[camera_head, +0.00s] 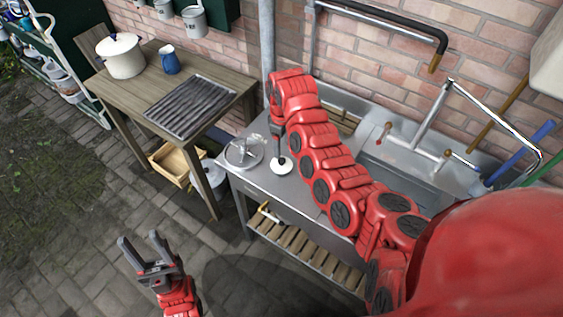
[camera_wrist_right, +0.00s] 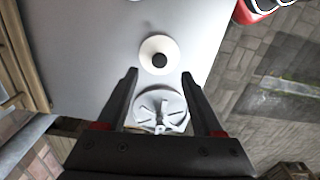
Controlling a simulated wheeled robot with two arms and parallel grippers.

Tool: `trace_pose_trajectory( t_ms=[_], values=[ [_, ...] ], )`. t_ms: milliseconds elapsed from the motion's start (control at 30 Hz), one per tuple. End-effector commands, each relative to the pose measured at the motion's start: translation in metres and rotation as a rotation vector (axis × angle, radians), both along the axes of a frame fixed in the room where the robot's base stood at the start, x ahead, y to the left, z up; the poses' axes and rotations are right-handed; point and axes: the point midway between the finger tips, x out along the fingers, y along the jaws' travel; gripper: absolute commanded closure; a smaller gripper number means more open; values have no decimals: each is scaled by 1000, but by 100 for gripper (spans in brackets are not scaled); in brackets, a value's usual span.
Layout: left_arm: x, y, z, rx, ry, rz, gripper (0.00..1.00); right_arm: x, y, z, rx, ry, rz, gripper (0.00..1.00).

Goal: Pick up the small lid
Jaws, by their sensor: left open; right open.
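The small lid, a white disc with a dark knob, lies on the grey metal counter (camera_head: 262,180); I see the small lid (camera_head: 282,168) in the head view just below my right gripper (camera_head: 278,140). In the right wrist view the small lid (camera_wrist_right: 148,48) is just beyond the fingertips of the right gripper (camera_wrist_right: 160,75). The right gripper is open, pointing down, with nothing held. The head view partly hides its fingers. My left gripper (camera_head: 140,243) is open and empty, over the paving, far from the lid.
A larger round metallic piece (camera_head: 243,153) lies beside the lid; it also shows between the fingers in the wrist view (camera_wrist_right: 160,104). The sink with taps (camera_head: 395,155) is to the right. A wooden table (camera_head: 130,90) holds a white pot (camera_head: 122,57) and blue jug (camera_head: 169,60).

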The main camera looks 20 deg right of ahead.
Motion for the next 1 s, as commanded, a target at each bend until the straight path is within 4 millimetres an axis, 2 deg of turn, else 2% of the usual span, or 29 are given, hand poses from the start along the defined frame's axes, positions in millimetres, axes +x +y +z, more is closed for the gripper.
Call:
trace_pose_trajectory(
  t_ms=[133,367,600,733,1000],
  values=[
    [0,0,9,0,1,0,50,0,0,-13,0,1,2,32],
    [0,0,16,0,1,0,50,2,0,-22,-2,-3,0,32],
    [0,0,31,0,1,0,50,3,1,-45,-3,-1,0,32],
    [0,0,29,0,1,0,50,2,2,-63,-2,-1,1,32],
    [0,0,29,0,1,0,50,3,2,-70,1,-4,-3,32]
  ],
)
